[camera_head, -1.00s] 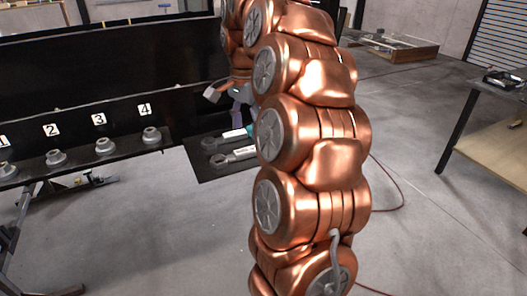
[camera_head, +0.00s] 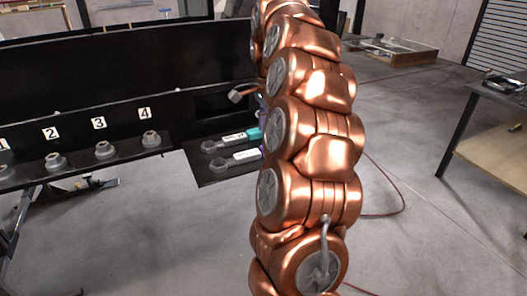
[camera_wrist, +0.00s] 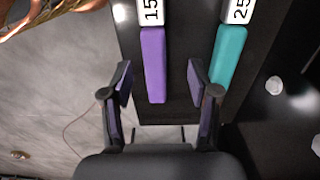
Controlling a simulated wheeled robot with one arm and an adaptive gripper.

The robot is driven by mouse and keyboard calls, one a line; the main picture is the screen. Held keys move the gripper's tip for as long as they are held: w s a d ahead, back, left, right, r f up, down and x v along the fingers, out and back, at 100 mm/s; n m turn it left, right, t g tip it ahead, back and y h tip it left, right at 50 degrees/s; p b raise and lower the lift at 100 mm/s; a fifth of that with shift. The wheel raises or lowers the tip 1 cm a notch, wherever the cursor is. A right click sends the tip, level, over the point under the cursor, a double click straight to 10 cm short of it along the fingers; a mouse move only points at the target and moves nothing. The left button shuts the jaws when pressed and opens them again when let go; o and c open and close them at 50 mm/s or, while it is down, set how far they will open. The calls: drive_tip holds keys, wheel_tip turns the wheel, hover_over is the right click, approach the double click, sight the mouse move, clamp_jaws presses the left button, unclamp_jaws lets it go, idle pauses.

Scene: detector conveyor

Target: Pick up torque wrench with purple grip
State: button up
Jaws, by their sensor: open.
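The torque wrench with the purple grip (camera_wrist: 153,65) shows in the wrist view, with a white label marked 15 at its upper end. Its grip lies between and ahead of the two fingers of my gripper (camera_wrist: 160,85), which is open and empty. In the head view, the nearer wrench (camera_head: 232,160) lies on a black shelf, its grip end hidden behind my arm. A second wrench with a teal grip (camera_wrist: 227,60), labelled 25, lies parallel to the right, close to the right finger. It also shows in the head view (camera_head: 232,139).
The black shelf (camera_head: 225,177) joins a long black conveyor with numbered bolts (camera_head: 105,149) at left. A workbench (camera_head: 500,130) stands at right. A cable (camera_head: 385,213) lies on the open grey floor. My copper arm covers the middle of the head view.

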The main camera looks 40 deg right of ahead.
sight(256, 153)
drive_tip(key=shift+f, duration=0.1)
drive_tip(key=shift+s+a+f+p, duration=0.2)
drive_tip(key=shift+f+p, duration=0.15)
drive_tip(key=shift+f, duration=0.4)
drive_tip(key=shift+s+a+f+p, duration=0.15)
drive_tip(key=shift+f+p, duration=0.15)
drive_tip(key=shift+f, duration=0.4)
drive_tip(key=shift+d+f, duration=0.1)
drive_tip(key=shift+f, duration=0.9)
drive_tip(key=shift+c, duration=0.4)
clamp_jaws()
